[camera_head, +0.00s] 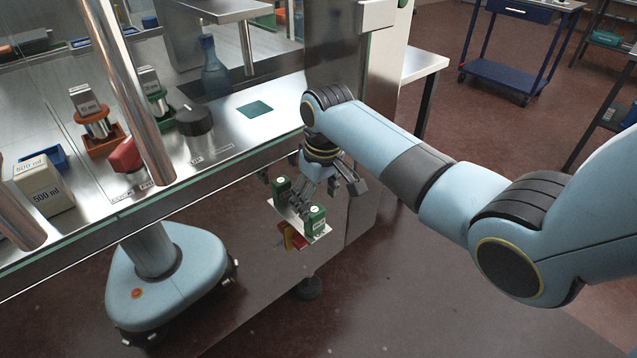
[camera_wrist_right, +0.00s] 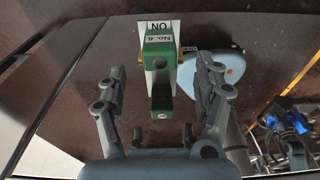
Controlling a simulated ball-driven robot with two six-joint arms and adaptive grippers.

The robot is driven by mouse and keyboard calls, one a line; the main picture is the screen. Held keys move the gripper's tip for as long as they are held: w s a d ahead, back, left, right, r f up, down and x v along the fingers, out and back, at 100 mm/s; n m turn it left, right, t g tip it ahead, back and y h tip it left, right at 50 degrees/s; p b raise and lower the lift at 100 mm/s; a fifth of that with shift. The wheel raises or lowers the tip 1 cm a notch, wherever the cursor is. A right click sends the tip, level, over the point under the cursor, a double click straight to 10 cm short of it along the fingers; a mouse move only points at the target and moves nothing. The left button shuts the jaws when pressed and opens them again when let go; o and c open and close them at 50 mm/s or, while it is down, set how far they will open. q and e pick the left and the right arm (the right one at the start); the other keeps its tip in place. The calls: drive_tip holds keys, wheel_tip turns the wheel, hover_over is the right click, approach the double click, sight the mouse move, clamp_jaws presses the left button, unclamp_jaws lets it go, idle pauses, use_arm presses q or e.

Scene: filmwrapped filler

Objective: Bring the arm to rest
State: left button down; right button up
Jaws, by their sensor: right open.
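My right arm reaches in from the right in the head view. Its gripper (camera_head: 310,192) is beside the front of the steel bench, below the worktop's edge. A white plate (camera_head: 300,222) with green blocks (camera_head: 315,221) is close to the fingers. In the right wrist view, my right gripper (camera_wrist_right: 162,78) is open, with its fingers apart on either side of a green block (camera_wrist_right: 159,50) labelled "No. 6". My left gripper is not in view.
The steel worktop (camera_head: 230,140) holds a black knob (camera_head: 195,120), a red knob (camera_head: 126,155), orange holders (camera_head: 104,142) and a white "500 ml" box (camera_head: 43,187). A blue cart (camera_head: 510,72) stands at the back right. Open floor lies below the arm.

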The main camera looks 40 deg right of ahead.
wheel_tip(320, 180, up, 5)
drive_tip(key=s+f+h+b, duration=0.1)
drive_tip(key=s+f+b, duration=1.1)
drive_tip(key=s+f, duration=3.4)
drive_tip(key=shift+f+m+g, duration=0.3)
drive_tip(key=shift+f, duration=0.5)
drive_tip(key=shift+s+d, duration=0.1)
